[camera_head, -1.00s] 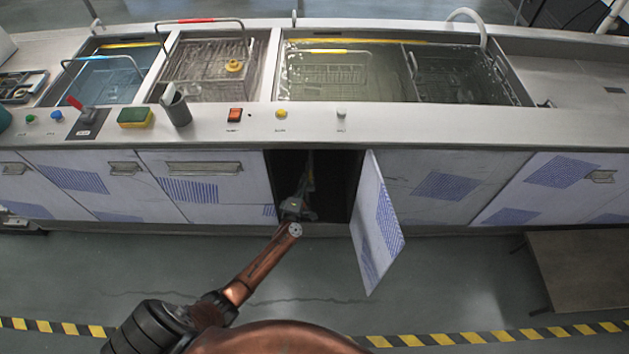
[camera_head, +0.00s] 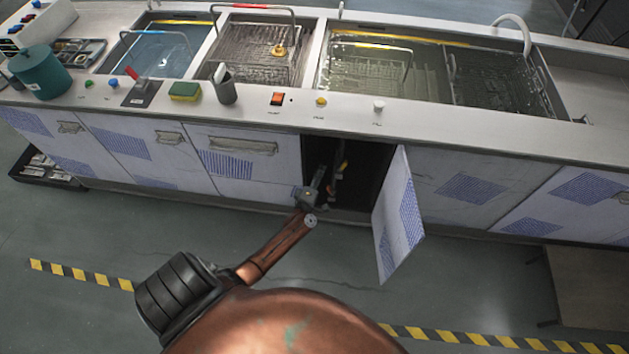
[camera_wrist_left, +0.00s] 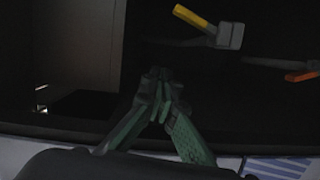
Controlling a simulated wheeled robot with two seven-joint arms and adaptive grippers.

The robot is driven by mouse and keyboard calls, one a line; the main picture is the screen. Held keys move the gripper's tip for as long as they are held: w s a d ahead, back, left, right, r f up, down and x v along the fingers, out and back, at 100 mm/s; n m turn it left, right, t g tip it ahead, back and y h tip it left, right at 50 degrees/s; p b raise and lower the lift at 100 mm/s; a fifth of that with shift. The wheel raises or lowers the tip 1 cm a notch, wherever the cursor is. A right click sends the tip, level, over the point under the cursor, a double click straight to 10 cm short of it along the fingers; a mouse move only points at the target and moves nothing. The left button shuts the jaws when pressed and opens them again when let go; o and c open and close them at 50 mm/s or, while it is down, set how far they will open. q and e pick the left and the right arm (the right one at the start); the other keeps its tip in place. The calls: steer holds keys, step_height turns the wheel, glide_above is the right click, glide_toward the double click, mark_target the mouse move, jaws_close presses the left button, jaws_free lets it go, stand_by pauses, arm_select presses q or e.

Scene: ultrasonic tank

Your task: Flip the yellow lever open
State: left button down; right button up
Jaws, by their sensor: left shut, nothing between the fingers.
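The yellow lever (camera_wrist_left: 190,17) is in the dark cabinet, at the top of the left wrist view, joined to a grey valve body (camera_wrist_left: 230,36) on a pipe. In the head view the yellow lever (camera_head: 343,167) is a small spot inside the open cabinet. My left gripper (camera_wrist_left: 160,78) is shut and empty, with its fingertips together below and left of the lever, apart from it in the picture. In the head view my left gripper (camera_head: 320,176) reaches into the cabinet opening, partly hidden in shadow. My right gripper is not in view.
The cabinet door (camera_head: 398,218) stands open to the right of the opening. An orange-red lever (camera_wrist_left: 301,76) shows at the right of the left wrist view. The counter (camera_head: 350,114) with its tanks is above. The cabinet interior is dark.

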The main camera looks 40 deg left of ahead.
arm_select(q)
steer(key=p+v, duration=0.1)
steer(key=v, duration=0.4)
steer(key=shift+s+d+r, duration=0.15)
steer(key=shift+s+d, duration=0.05)
steer(key=shift+d, duration=0.1)
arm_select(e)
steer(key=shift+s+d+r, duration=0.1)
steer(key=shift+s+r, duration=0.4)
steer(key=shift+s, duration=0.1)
